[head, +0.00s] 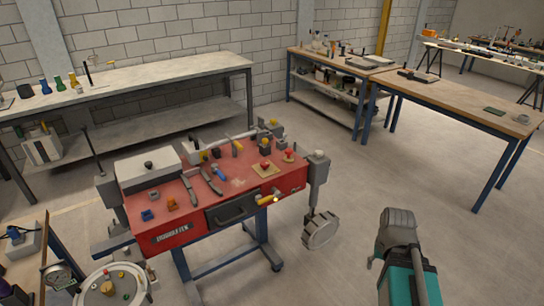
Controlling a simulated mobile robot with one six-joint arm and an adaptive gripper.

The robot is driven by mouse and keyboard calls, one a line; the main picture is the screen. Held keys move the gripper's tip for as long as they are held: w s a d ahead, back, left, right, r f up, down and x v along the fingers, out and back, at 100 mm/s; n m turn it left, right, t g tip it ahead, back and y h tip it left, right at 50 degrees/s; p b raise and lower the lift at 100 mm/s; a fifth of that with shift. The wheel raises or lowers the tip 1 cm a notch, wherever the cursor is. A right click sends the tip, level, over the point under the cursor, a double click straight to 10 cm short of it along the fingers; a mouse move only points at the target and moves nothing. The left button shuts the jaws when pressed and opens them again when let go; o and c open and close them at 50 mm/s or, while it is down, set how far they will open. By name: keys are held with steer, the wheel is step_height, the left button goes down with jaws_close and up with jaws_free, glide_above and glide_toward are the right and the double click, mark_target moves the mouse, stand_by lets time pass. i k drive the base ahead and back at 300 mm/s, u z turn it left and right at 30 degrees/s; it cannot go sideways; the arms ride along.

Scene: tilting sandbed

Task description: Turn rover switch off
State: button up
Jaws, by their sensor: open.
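A red rover-like body (221,208) stands on a blue metal stand (264,231) in the middle of the head view. A grey ribbed wheel (320,231) hangs on a grey leg at its right. Two small red knobs stand on its top: one on a tan plate (265,165), one further right (289,154). A yellow-handled part (268,199) sits on its front face, beside a dark handle (231,207). I cannot tell which part is the switch or how it is set. My gripper is not in view.
Several small tools lie on the red top. A grey workbench (150,75) stands behind left, wooden benches (455,94) at the right. A round white tray (80,298) is at the lower left. A teal and grey body (400,255) rises at the lower right. Floor between is clear.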

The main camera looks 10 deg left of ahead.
mark_target(264, 164)
steer(key=u, duration=0.35)
steer(key=i, duration=0.95)
steer(key=u, duration=0.65)
